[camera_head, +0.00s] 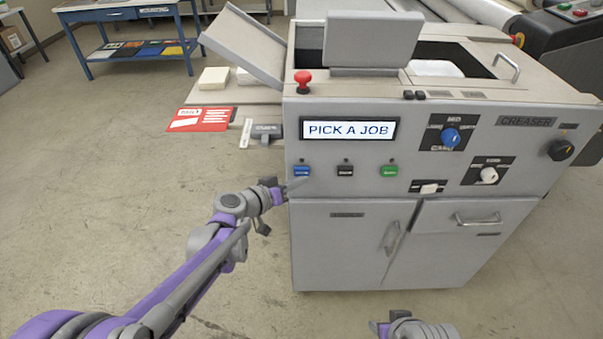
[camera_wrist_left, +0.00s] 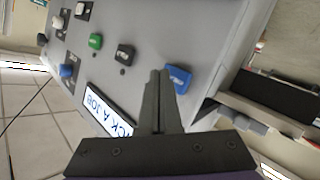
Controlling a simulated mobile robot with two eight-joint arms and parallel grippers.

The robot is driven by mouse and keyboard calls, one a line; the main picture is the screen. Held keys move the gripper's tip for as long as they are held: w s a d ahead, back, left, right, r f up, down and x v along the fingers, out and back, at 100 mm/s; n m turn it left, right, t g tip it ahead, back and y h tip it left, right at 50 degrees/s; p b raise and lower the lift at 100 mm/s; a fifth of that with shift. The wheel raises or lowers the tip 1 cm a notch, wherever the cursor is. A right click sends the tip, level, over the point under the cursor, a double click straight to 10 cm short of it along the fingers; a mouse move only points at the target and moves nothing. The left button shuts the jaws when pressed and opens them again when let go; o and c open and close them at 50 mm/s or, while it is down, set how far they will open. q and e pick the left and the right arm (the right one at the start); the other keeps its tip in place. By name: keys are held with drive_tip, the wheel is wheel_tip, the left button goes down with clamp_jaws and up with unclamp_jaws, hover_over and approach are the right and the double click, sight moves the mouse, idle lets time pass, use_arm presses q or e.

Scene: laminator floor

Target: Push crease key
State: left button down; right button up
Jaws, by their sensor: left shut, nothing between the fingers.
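The creaser machine's front panel has a row of three keys: a blue key (camera_head: 302,171), a black key (camera_head: 345,170) and a green key (camera_head: 390,171). Their labels are too small to read, so I cannot tell which one is the crease key. My left gripper (camera_head: 293,185) is shut and empty, its tips just below the blue key. In the left wrist view its fingers (camera_wrist_left: 160,76) point at the panel, beside the blue key (camera_wrist_left: 179,79), with the black key (camera_wrist_left: 124,54) on the other side. Whether the tips touch is unclear. My right gripper (camera_head: 378,328) is low, partly out of frame.
The screen (camera_head: 349,129) above the keys reads "PICK A JOB". A red stop button (camera_head: 303,79) stands on the top left corner. A blue knob (camera_head: 450,137) and a white knob (camera_head: 488,175) are at the right. Open floor lies in front.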

use_arm(q)
drive_tip(key=shift+w, duration=0.15)
idle(0.3)
drive_tip(key=shift+w, duration=0.3)
drive_tip(key=shift+w, duration=0.3)
idle(0.4)
drive_tip(key=shift+s, duration=0.75)
drive_tip(key=s, duration=0.6)
drive_tip(key=shift+p, duration=0.35)
idle(2.2)
